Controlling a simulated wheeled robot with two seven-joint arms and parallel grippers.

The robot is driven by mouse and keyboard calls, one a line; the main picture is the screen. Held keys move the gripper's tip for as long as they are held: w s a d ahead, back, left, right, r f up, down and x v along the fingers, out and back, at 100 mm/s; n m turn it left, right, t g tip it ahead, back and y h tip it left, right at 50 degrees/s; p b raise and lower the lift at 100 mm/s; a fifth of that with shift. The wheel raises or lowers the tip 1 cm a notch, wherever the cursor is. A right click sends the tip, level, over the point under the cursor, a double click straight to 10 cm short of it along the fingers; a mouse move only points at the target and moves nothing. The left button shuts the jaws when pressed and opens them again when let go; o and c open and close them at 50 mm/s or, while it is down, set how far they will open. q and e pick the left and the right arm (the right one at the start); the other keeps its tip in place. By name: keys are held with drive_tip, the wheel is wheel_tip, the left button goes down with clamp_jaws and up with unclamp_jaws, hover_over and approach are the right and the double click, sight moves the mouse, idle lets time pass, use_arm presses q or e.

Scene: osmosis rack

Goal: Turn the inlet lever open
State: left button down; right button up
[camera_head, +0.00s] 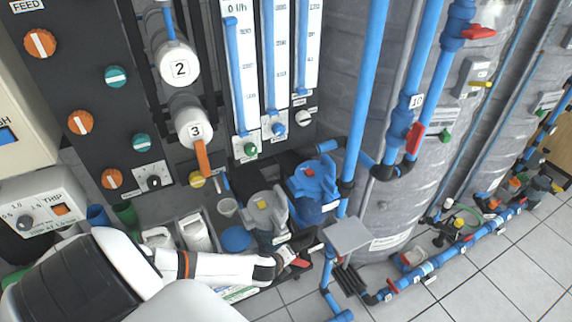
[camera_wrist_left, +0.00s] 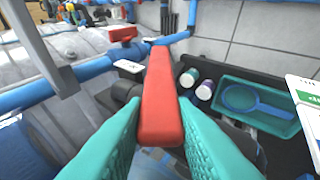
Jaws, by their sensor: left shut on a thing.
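A red lever handle (camera_wrist_left: 161,95) runs lengthwise between the two teal fingers of my left gripper (camera_wrist_left: 160,115) in the left wrist view. The fingers are shut on its sides. In the head view my left gripper (camera_head: 287,264) is low at the centre, beside the pumps, and the red lever (camera_head: 300,262) shows only as a small piece there. The valve body under the lever is mostly hidden, and I cannot read a tag naming it. My right gripper is in neither view.
A grey pump (camera_head: 265,217) and a blue pump (camera_head: 315,188) stand just behind the gripper. A grey plate (camera_head: 347,235) and blue pipes are close on the right. A green tray (camera_wrist_left: 255,105) lies beyond the lever.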

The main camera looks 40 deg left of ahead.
use_arm(q)
drive_tip(key=shift+a, duration=0.1)
drive_tip(key=c, duration=1.2)
unclamp_jaws()
drive_tip(key=p+v, duration=0.1)
drive_tip(key=v, duration=1.1)
drive_tip(key=shift+p, duration=0.4)
